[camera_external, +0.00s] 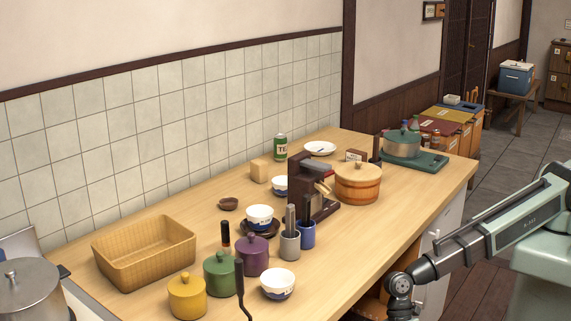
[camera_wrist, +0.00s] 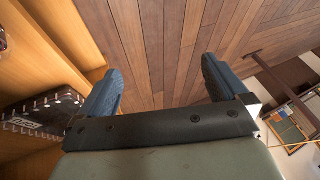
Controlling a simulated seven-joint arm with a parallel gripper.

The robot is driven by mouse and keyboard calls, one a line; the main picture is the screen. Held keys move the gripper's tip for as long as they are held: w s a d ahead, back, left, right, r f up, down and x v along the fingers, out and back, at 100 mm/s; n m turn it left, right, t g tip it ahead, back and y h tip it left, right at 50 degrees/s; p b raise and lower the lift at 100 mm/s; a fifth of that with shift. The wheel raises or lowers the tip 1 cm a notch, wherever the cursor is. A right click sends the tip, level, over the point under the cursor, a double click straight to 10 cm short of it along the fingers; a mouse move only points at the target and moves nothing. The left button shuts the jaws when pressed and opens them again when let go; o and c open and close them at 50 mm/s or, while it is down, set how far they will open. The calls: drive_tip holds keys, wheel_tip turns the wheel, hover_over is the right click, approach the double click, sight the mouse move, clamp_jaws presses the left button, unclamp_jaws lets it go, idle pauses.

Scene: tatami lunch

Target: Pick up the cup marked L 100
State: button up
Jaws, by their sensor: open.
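Three white-and-blue cups stand on the wooden counter in the external view: one near the front edge (camera_external: 278,284), one on a dark saucer (camera_external: 260,215), and one farther back (camera_external: 280,186), partly hidden by the dark brown machine. The front and saucer cups carry small marks, too small to read, so I cannot tell which is L 100. My gripper (camera_wrist: 162,80) is open and empty in the wrist view, its two blue fingers wide apart over wooden floor. In the external view my arm hangs beside the counter's front edge, low and right of the cups.
Yellow (camera_external: 187,296), green (camera_external: 219,273) and purple (camera_external: 252,255) lidded pots and grey (camera_external: 290,246) and blue (camera_external: 306,234) utensil holders crowd the cups. A basket (camera_external: 145,254) stands left, a wooden tub (camera_external: 358,183) right. A patterned dark box (camera_wrist: 45,110) lies left in the wrist view.

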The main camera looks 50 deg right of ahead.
drive_tip(key=s+a+r+m+t+h, duration=0.1)
drive_tip(key=s+a+r+m, duration=0.1)
drive_tip(key=a+r, duration=1.05)
drive_tip(key=s+a+r+m+t, duration=0.25)
drive_tip(key=a+r, duration=0.55)
drive_tip(key=r, duration=0.9)
wheel_tip(320, 180, up, 9)
drive_tip(key=t, duration=0.2)
hover_over(276, 285)
drive_tip(key=s, duration=0.3)
drive_tip(key=shift+m, duration=0.55)
drive_tip(key=x, duration=0.4)
drive_tip(key=d+x, duration=0.1)
drive_tip(key=x, duration=0.8)
drive_tip(key=shift+s+d+f, duration=0.1)
drive_tip(key=shift+d+f, duration=0.1)
drive_tip(key=shift+d, duration=0.05)
drive_tip(key=shift+c, duration=0.5)
drive_tip(key=c, duration=0.8)
